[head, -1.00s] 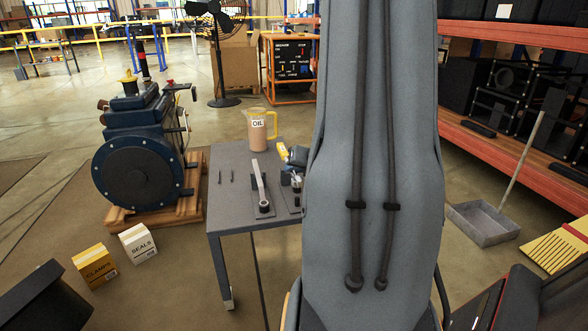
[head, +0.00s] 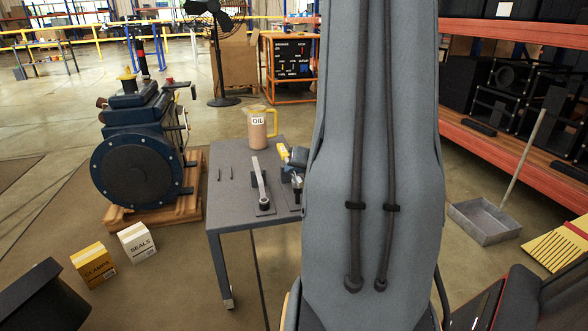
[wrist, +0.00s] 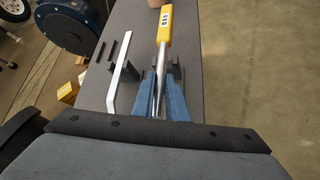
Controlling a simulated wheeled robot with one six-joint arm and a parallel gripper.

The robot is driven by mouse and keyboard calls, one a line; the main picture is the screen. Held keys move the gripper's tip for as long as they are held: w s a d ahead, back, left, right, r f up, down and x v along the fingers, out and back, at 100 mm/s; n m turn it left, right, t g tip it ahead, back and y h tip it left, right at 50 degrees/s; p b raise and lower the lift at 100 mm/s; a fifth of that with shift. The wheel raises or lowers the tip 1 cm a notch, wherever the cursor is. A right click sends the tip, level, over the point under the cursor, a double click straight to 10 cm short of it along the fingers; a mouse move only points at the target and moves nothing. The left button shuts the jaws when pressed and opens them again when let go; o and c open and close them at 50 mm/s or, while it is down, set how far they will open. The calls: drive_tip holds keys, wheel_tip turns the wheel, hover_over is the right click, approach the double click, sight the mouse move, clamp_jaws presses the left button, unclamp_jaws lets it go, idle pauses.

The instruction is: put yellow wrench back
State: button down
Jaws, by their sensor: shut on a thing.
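The yellow wrench (wrist: 165,25) has a yellow handle with a white label and a steel shaft. My gripper (wrist: 163,88), with blue fingers, is shut on the shaft above the grey table (wrist: 193,45). In the head view the yellow handle (head: 282,153) shows just left of my arm, which hides most of my gripper. A dark holder (wrist: 176,72) stands beside the shaft; whether the wrench touches it I cannot tell. A dark base plate (head: 290,201) lies below the wrench, partly hidden by my arm.
A plain grey wrench (head: 259,178) rests in a similar holder just left. Two small dark pins (head: 225,173) lie farther left. The oil jug (head: 258,130) stands at the table's back.

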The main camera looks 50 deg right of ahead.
drive_tip(key=shift+f+b, duration=0.75)
drive_tip(key=shift+f, duration=0.15)
drive_tip(key=c, duration=1.7)
unclamp_jaws()
drive_tip(key=shift+o, duration=0.2)
drive_tip(key=p+v, duration=0.3)
drive_tip(key=v, duration=0.5)
drive_tip(key=shift+w, duration=0.1)
